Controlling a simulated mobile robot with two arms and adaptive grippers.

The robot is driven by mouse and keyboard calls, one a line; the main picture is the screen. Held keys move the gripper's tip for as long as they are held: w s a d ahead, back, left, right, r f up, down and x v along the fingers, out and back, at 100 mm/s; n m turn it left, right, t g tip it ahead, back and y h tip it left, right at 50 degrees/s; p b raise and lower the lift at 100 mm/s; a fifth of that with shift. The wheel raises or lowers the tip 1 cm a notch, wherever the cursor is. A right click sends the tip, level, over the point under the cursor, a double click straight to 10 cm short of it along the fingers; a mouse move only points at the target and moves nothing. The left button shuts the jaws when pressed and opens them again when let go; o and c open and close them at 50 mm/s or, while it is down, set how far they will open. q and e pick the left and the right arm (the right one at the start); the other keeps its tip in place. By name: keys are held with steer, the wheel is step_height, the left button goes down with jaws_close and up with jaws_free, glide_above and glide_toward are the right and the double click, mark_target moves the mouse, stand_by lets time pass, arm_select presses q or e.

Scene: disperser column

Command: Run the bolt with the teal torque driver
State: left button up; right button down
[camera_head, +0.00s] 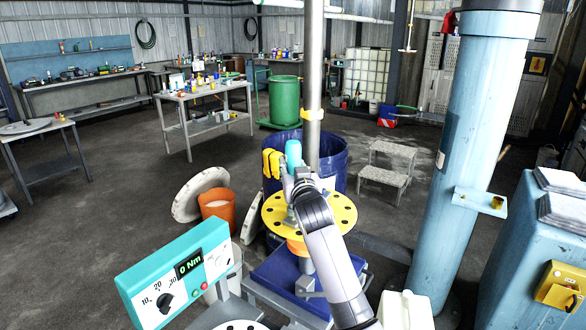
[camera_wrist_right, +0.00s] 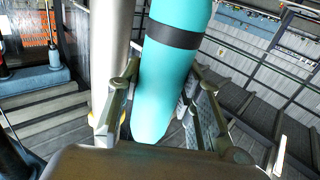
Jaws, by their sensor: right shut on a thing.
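The teal torque driver (camera_head: 293,151) stands upright above the yellow flange in the head view, beside the grey column. It fills the middle of the right wrist view (camera_wrist_right: 165,85), with a dark band around it. My right gripper (camera_head: 298,178) is shut on it, with a finger on each side. The yellow flange (camera_head: 345,213) has a ring of dark holes. My arm and gripper cover part of it, and I cannot make out the bolt or the driver's tip. A teal torque readout box (camera_head: 203,253) shows 0 Nm. My left gripper is not in view.
The grey vertical column (camera_head: 312,70) rises close behind the driver, with a yellow collar (camera_head: 312,115). A blue drum (camera_head: 333,160) stands behind the flange. An orange bucket (camera_head: 218,208) is to the left. A thick light-blue column (camera_head: 470,130) stands to the right.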

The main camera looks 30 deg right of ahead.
mark_target(294, 159)
steer(key=shift+f+b, duration=0.7)
steer(key=shift+f, duration=0.55)
stand_by(1.1)
steer(key=shift+a+f, duration=0.1)
steer(key=shift+f, duration=0.25)
stand_by(0.7)
steer(key=shift+w+r+p, duration=0.1)
steer(key=shift+r+p, duration=0.85)
steer(key=shift+p, duration=0.1)
steer(key=shift+r+p, duration=0.9)
steer(key=shift+r, duration=0.35)
steer(key=shift+r+p, duration=1.05)
steer(key=shift+r, duration=0.15)
steer(key=shift+f, duration=0.1)
